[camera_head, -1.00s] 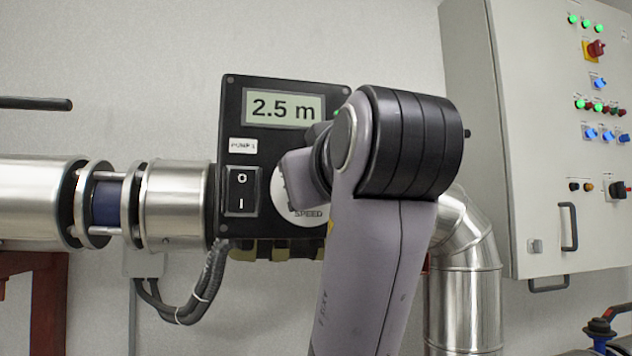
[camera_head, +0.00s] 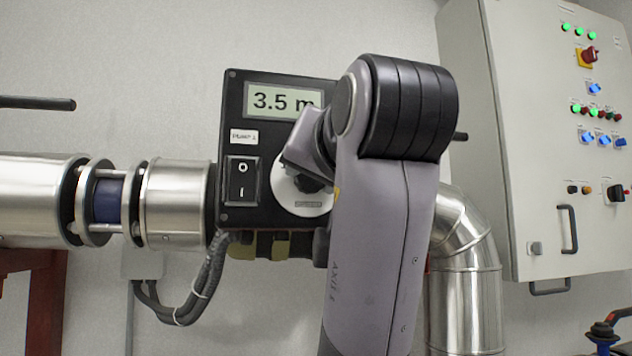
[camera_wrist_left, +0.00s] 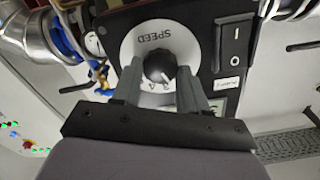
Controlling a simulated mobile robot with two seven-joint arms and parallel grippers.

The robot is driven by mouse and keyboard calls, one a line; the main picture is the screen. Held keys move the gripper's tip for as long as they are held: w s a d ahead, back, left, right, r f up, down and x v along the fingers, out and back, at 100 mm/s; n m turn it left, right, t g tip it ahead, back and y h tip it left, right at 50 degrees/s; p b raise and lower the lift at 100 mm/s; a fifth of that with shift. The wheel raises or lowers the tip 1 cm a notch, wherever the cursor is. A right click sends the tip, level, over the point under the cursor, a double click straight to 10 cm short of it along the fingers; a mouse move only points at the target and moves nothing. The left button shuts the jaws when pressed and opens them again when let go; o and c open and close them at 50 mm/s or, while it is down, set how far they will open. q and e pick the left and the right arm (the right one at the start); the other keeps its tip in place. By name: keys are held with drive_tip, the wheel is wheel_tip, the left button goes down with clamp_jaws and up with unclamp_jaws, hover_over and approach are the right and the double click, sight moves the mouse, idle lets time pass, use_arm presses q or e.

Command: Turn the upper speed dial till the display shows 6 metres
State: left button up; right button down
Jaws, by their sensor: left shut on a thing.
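The black pump box (camera_head: 235,215) carries a display (camera_head: 272,101) that reads 3.5 m; my arm covers its right edge. Below the display is the speed dial, a black knob on a round white plate (camera_head: 290,196), partly hidden by my arm in the head view. In the left wrist view the knob (camera_wrist_left: 158,68) sits on its white SPEED plate (camera_wrist_left: 130,45). My left gripper (camera_wrist_left: 163,76) is shut on the knob, with a grey finger on each side. My right gripper is not in view.
A rocker switch (camera_head: 242,181) marked O and I sits left of the dial. A steel pipe (camera_head: 175,200) runs in from the left, and another pipe (camera_head: 466,290) stands behind my arm. A grey control cabinet (camera_head: 500,130) with lights and knobs hangs at the right.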

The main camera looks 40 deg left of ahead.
use_arm(q)
drive_tip(key=shift+m+b, duration=1.95)
drive_tip(key=shift+m, duration=3.15)
drive_tip(key=o, duration=1.1)
drive_tip(key=shift+d, duration=0.1)
drive_tip(key=shift+c, duration=0.2)
drive_tip(key=b+v, duration=0.1)
drive_tip(key=v, duration=0.6)
